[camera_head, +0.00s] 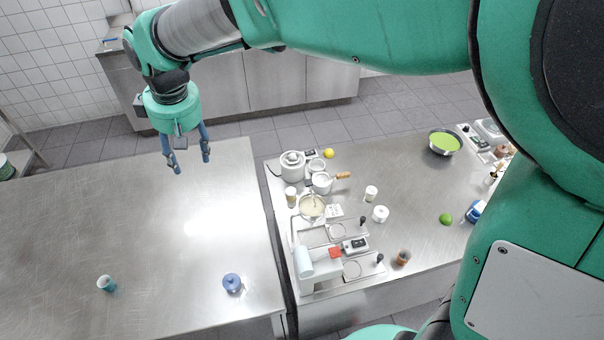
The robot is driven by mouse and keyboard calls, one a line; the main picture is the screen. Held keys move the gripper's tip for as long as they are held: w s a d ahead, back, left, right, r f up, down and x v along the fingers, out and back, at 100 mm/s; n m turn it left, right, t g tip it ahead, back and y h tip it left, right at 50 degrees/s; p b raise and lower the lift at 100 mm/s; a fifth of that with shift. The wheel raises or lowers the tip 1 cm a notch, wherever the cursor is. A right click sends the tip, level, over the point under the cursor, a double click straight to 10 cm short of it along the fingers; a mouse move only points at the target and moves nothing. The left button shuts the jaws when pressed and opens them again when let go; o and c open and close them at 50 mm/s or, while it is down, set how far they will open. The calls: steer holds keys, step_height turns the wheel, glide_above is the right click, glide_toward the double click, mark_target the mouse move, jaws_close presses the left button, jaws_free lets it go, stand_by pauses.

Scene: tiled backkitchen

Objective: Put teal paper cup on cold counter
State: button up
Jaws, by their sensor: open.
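A small teal cup (107,284) stands on the left steel counter (60,230), near its lower left part. My gripper (190,165) hangs in the air over the far part of the same counter, fingers pointing down. Its two blue fingers are apart with nothing between them. The gripper is well up and to the right of the teal cup in the picture, not touching it. Which counter is the cold counter cannot be told from any label in view.
A blue lidded jar (232,284) stands near the left counter's right edge. A narrow gap separates the right steel counter (420,210), crowded with pots, a white machine (318,265), a green bowl (444,142), a lime (446,219) and a lemon (329,153). The left counter's middle is clear.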

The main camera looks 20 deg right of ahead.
steer(key=s+d+r+m+t, duration=0.1)
steer(key=s+d+r, duration=0.1)
steer(key=d, duration=0.4)
steer(key=s+d+r+m, duration=0.2)
steer(key=d+r, duration=0.1)
steer(key=d, duration=0.3)
steer(key=s+d+f+m+t+h, duration=0.1)
steer(key=s+d+m, duration=0.6)
steer(key=s+d, duration=1.2)
steer(key=shift+s+d+f+t, duration=0.2)
steer(key=shift+s+d+t, duration=0.2)
steer(key=shift+d+t, duration=0.5)
steer(key=shift+d, duration=0.1)
step_height(320, 180, down, 5)
steer(key=b, duration=0.5)
steer(key=shift+f, duration=0.2)
steer(key=shift+o, duration=0.3)
